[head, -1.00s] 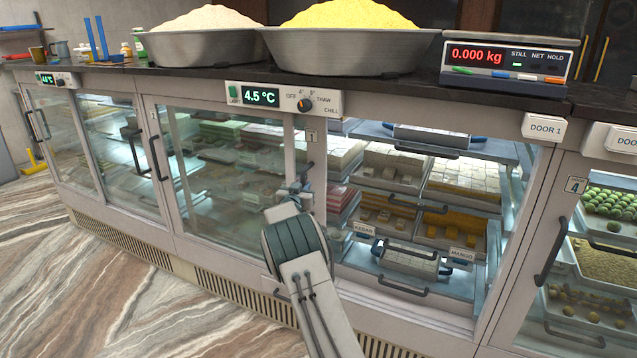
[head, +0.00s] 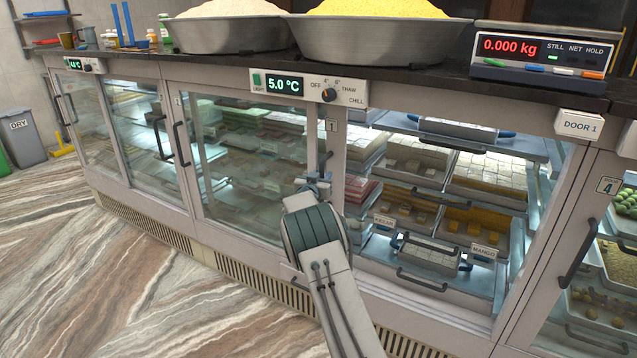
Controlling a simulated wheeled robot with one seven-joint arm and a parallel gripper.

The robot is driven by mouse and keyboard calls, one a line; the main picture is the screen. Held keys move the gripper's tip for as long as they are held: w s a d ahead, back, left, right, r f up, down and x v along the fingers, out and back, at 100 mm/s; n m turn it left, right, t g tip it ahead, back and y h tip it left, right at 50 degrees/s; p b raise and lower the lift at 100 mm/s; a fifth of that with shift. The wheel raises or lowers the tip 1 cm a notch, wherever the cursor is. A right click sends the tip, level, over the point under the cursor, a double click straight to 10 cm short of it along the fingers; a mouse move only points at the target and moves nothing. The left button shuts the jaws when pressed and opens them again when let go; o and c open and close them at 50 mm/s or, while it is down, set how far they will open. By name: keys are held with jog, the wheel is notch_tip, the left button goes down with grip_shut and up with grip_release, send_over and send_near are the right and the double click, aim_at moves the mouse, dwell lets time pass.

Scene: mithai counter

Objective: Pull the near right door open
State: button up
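The near right door (head: 337,200) is a glass sliding door in a pale frame, tagged 1. It stands slid to the left, overlapping the glass panel beside it. The right part of the case is open, showing trays of sweets. My gripper (head: 320,179) is at the door's right-hand frame, by its dark upright handle (head: 325,160). My wrist hides the lower part of the handle and most of the fingers. I cannot tell whether they are closed on it.
A dark counter (head: 420,88) above carries two heaped metal bowls and a scale (head: 530,52) reading 0.000 kg. A control panel (head: 345,92) reads 5.0 °C. Another door with a dark handle (head: 576,262) stands at right. The marble floor (head: 150,290) at left is clear.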

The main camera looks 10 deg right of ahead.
jog(key=v, duration=1.3)
jog(key=shift+s, duration=0.25)
jog(key=shift+a+r, duration=0.1)
jog(key=s+a+r+n+g+y+p, duration=0.2)
jog(key=s+r+y+p, duration=0.25)
jog(key=s+r, duration=0.3)
jog(key=s+a+r+n+g+y+p, duration=0.25)
jog(key=s+r+y, duration=0.25)
jog(key=s+r, duration=0.25)
jog(key=s+d+r+n+g+p, duration=0.1)
jog(key=s+g+p, duration=0.5)
jog(key=s, duration=2.7)
jog(key=shift+s+d+r+n+g, duration=0.15)
jog(key=shift+d+r+n+g, duration=0.25)
jog(key=shift+r+g, duration=0.4)
jog(key=shift+o, duration=0.2)
jog(key=shift+f, duration=0.15)
